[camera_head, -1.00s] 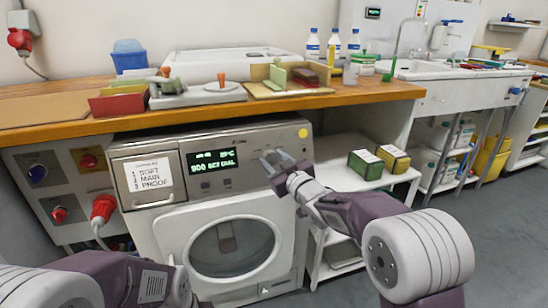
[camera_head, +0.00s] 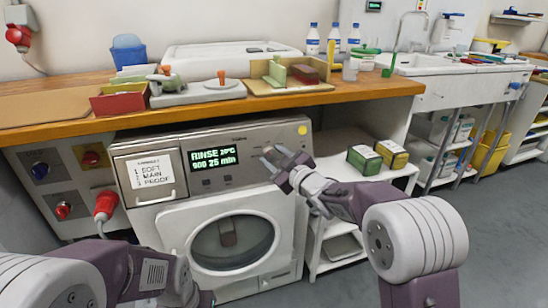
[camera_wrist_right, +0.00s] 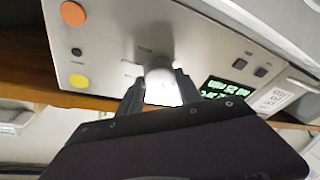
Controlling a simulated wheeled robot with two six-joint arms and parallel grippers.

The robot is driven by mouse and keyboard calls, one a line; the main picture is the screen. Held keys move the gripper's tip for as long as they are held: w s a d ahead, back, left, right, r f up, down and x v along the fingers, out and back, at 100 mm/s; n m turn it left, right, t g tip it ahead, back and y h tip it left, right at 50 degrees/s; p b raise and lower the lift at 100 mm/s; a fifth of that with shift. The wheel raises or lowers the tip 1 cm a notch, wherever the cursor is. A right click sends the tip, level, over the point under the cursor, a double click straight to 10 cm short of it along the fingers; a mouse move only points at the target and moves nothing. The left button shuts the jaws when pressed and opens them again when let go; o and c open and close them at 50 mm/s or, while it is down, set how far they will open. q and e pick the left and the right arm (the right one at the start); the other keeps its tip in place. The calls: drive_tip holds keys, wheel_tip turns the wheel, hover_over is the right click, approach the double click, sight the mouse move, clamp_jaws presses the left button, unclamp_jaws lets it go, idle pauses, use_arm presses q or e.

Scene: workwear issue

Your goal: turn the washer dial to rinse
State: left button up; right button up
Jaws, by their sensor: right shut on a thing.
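The washer (camera_head: 290,140) stands under the wooden counter. Its lit green display (camera_head: 213,158) reads RINSE, 20°C, 900, 25 min. My right gripper (camera_head: 272,159) is at the right side of the control panel, shut on the washer dial. In the right wrist view the pale round dial (camera_wrist_right: 160,76) sits between the two dark fingers, which are close around it. The dial's markings are too blurred to read. My left arm (camera_head: 140,275) is low at the left, in front of the washer; its fingertips and jaw opening cannot be made out.
A labelled drawer (camera_head: 150,196) and round door (camera_head: 190,215) are on the washer's front. A yellow disc (camera_head: 302,130) is right of the dial. A white shelf (camera_head: 335,170) with two boxes stands close right. A red plug (camera_head: 106,205) is at left.

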drive_tip(key=o, duration=1.4)
drive_tip(key=p+v, duration=0.2)
drive_tip(key=v, duration=0.7)
drive_tip(key=shift+p, duration=0.35)
drive_tip(key=shift+d, duration=0.1)
